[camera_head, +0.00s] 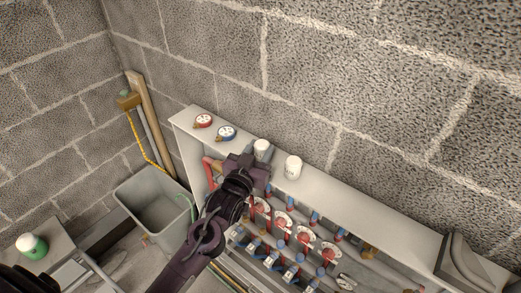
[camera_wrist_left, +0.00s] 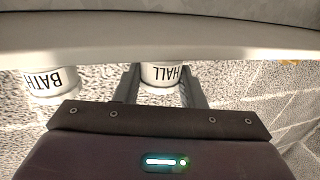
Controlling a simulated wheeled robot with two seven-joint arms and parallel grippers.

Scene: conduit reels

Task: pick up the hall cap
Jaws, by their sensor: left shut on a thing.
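The hall cap (camera_wrist_left: 162,73) is a white cylinder with the word HALL on its side, seen upside down in the left wrist view. It sits between the two fingers of my left gripper (camera_wrist_left: 161,88), which is shut on it. In the head view, the hall cap (camera_head: 262,147) shows at the top of the cabinet, just beyond my left gripper (camera_head: 258,160), which partly hides it. I cannot tell whether it is clear of the ledge. My right gripper is not in view.
A white bath cap (camera_head: 293,167) stands beside it on the cabinet's top ledge (camera_head: 345,199). Red and blue gauges (camera_head: 204,121) lie left on the ledge. Valves and pipes (camera_head: 283,219) fill the cabinet below. A grey bin (camera_head: 155,205) stands left; a block wall rises behind.

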